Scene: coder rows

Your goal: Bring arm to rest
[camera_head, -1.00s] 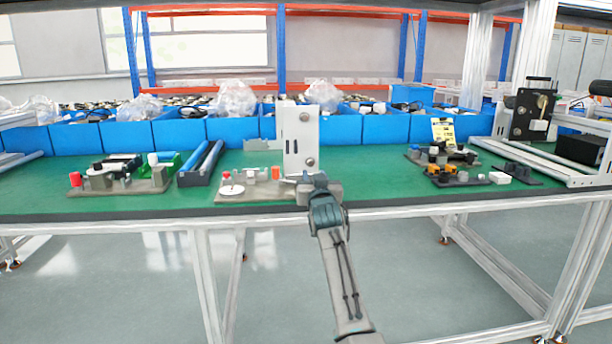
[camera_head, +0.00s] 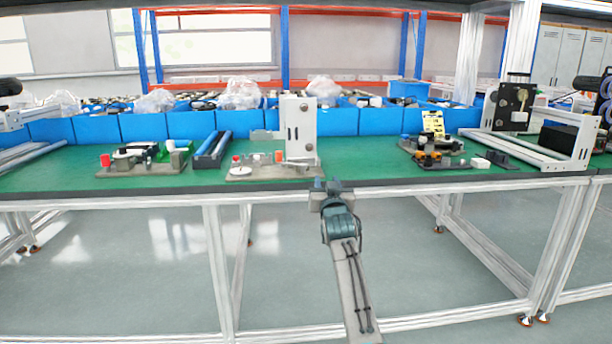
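My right gripper (camera_head: 328,187) is at the front edge of the green-topped table (camera_head: 370,180), just below and in front of the fixture with the upright white plate (camera_head: 299,130). It appears apart from that fixture. Its arm comes up from the bottom of the view. The fingers are small and face away, so I cannot see whether they are open or shut, and no held object shows. My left gripper is not in view.
Fixtures stand on the table at left (camera_head: 143,160) and at right (camera_head: 433,155). Blue bins (camera_head: 190,125) line the back. A metal frame (camera_head: 560,150) stands at the right end. The floor (camera_head: 280,275) under the table is open.

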